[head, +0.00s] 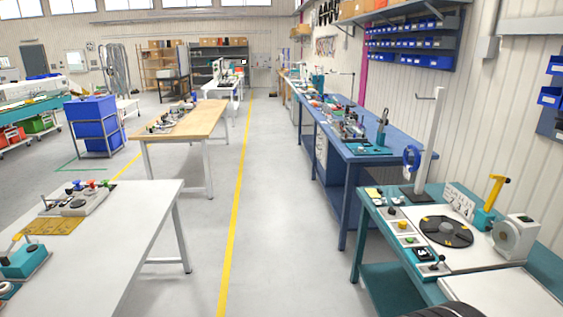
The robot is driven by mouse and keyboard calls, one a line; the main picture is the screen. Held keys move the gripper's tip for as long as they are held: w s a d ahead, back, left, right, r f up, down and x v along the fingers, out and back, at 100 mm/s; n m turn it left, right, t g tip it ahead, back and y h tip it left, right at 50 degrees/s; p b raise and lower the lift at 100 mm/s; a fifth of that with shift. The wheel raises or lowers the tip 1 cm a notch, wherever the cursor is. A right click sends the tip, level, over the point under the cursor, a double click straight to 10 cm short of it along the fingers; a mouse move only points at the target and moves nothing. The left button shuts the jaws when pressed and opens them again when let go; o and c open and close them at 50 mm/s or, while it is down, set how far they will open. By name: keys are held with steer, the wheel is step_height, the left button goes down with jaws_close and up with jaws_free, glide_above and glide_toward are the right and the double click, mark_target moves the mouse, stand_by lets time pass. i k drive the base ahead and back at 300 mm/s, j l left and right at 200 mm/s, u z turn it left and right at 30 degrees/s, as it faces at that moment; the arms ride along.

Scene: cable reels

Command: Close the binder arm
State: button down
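My gripper is not in view. A teal bench (377,192) stands at the near right, with a black round turntable (445,231) on its top. Behind the turntable's right side, a device with a teal base and a yellow upright arm (492,190) stands; the yellow arm bends over at its top. It may be the binder arm, but I cannot tell for sure at this size. A light grey machine (514,238) with a round face stands to its right. Buttons and a small control box (424,254) line the bench's left edge.
A tall white post (430,140) with a hook stands at the teal bench's back, beside a blue ring (411,157). A white table (120,235) fills the near left. A blue bench (345,150) and a wooden-topped table (185,125) stand farther off. The central aisle is clear.

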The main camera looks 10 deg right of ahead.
mark_target(501, 178)
steer(key=i+z, duration=0.15)
steer(key=i, duration=0.35)
steer(key=i+j+z, duration=0.15)
steer(key=i, duration=0.35)
steer(key=i+j+z, duration=0.15)
steer(key=i, duration=0.35)
steer(key=i+j+z, duration=0.15)
steer(key=i, duration=0.35)
